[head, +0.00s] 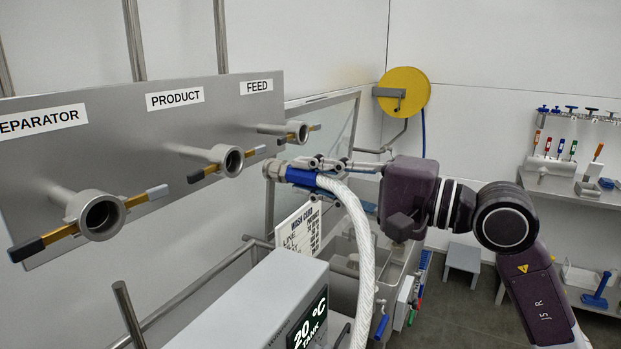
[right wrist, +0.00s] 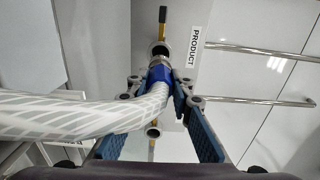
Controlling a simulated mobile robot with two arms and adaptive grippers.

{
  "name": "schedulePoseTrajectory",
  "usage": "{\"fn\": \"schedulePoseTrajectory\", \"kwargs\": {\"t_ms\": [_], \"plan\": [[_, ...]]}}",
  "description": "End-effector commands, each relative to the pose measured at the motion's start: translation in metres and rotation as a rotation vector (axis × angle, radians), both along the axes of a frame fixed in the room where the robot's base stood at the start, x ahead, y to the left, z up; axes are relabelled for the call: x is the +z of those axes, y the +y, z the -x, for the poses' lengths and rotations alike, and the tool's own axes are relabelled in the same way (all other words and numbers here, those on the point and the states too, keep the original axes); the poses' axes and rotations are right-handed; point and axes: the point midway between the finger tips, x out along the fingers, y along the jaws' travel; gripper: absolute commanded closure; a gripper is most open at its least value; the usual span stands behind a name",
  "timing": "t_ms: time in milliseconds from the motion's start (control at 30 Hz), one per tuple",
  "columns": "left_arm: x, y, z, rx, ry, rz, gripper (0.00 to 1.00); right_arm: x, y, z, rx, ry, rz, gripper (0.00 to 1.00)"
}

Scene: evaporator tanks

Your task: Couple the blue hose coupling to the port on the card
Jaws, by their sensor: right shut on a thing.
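My right gripper (head: 312,168) is shut on the blue hose coupling (head: 301,177), which has a metal end and a white braided hose (head: 358,240) hanging from it. The metal end points left toward the panel and is apart from the PRODUCT port (head: 232,161). In the right wrist view the blue coupling (right wrist: 159,74) sits between the fingers, its metal end in line with a port (right wrist: 159,48) beside the PRODUCT label. The FEED port (head: 298,132) and the EPARATOR-labelled port (head: 102,215) look empty. The wash card (head: 299,229) is partly hidden and its lines are unclear. My left gripper is out of view.
The ports stand out from a grey panel (head: 160,115) and have black-and-yellow or black-and-grey handles. A grey box with a 20 °C display (head: 308,325) stands below. A yellow hose reel (head: 404,92) hangs behind. A tool bench (head: 590,195) is at right.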

Motion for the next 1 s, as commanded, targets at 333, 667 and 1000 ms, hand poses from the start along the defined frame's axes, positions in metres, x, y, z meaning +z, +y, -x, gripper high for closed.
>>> {"fn": "schedulePoseTrajectory", "kwargs": {"t_ms": [333,667,1000], "plan": [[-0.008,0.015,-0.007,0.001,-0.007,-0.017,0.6,0.002,0.012,-0.008,0.001,-0.019,0.006,1.0],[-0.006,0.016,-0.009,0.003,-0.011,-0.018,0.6,0.002,0.037,-0.025,0.001,-0.018,0.007,1.0],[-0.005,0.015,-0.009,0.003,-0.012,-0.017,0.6,0.001,0.048,-0.031,0.001,-0.019,0.007,1.0]]}}
